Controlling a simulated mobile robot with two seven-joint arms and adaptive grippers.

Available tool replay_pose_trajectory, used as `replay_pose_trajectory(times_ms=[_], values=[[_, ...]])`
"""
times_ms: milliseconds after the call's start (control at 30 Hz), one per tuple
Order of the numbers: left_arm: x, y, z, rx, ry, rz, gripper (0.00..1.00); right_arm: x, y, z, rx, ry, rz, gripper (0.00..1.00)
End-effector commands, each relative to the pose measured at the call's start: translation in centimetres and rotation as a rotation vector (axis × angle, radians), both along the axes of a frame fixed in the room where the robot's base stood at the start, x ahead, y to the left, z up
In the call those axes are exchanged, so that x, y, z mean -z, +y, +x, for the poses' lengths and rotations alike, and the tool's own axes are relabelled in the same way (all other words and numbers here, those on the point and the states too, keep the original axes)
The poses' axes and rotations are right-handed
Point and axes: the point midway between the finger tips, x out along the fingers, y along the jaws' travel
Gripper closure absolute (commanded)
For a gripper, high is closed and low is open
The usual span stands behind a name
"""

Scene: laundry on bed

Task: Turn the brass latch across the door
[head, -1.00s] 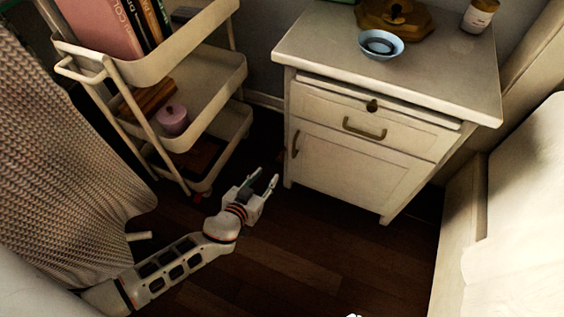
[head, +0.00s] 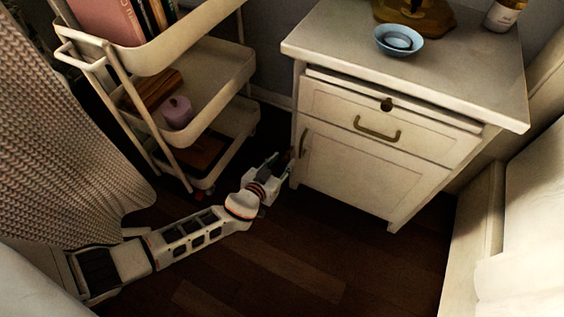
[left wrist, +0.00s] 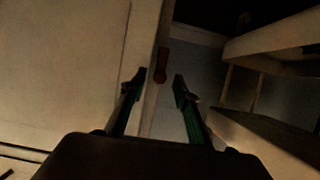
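The white cabinet door (head: 365,175) is closed below the drawer. A small upright brass latch (head: 303,143) sits at the door's left edge. In the left wrist view the latch (left wrist: 161,65) hangs upright at the cabinet's edge, beside the pale door (left wrist: 70,60). My left gripper (head: 281,164) is low by the cabinet's left front edge, just below and left of the latch. Its fingers (left wrist: 159,80) are open, one on each side of the latch's line, with nothing held. I cannot tell whether they touch the latch. My right gripper is in neither view.
A cream shelf trolley (head: 205,80) with books and a pink candle (head: 177,112) stands left of the cabinet. The drawer has a brass handle (head: 377,130). A blue bowl (head: 398,40) is on top. Dark floor lies open in front; white bedding (head: 530,240) is at right.

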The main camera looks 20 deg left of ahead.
Motion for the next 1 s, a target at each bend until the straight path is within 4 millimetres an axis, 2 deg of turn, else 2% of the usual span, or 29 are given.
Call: replay_pose_trajectory(times_ms=[200, 233, 333, 700, 1000], values=[[-0.01, -0.02, 0.03, 0.000, 0.000, 0.000, 0.69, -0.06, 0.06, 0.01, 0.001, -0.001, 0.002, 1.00], [-0.01, -0.02, 0.03, 0.000, 0.000, 0.000, 0.74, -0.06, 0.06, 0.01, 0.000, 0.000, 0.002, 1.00], [-0.01, -0.02, 0.02, 0.000, 0.000, 0.000, 1.00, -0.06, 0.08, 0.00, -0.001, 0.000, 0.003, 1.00], [0.01, 0.03, -0.02, -0.002, 0.002, -0.022, 1.00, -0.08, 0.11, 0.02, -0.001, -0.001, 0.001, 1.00], [0.02, 0.17, -0.05, -0.006, 0.006, -0.165, 1.00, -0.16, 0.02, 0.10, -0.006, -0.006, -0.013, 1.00]])
